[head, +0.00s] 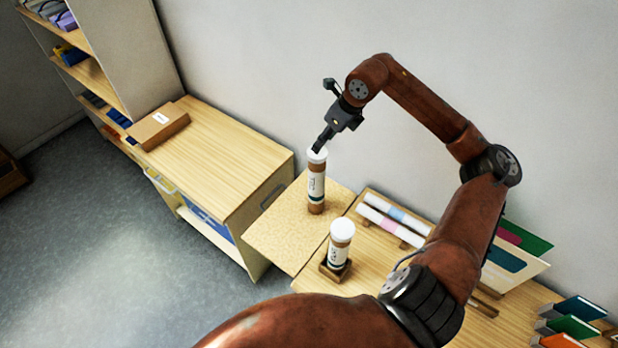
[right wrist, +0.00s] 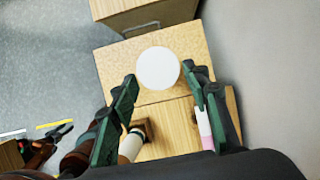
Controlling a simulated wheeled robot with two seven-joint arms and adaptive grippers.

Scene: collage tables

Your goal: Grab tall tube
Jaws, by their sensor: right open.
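The tall tube (head: 316,190) is brown with a white label and white cap, upright on a cork-coloured board (head: 275,232). A shorter capped tube (head: 341,243) stands in a small wooden holder (head: 336,270) nearer to me. My right gripper (head: 317,150) points down at the tall tube's top. In the right wrist view its green fingers (right wrist: 163,92) are open, and the tall tube's round white cap (right wrist: 158,68) shows between and slightly beyond their tips. The tube's body is hidden there. A small brown and black part at lower left may be my left gripper; its jaws are unclear.
A wooden cabinet (head: 215,150) with a flat brown box (head: 160,124) stands to the left, beside shelves. Pink and blue rolls (head: 395,218) lie on a rack right of the tall tube. Folders and books (head: 570,312) stand farther right. The wall is close behind.

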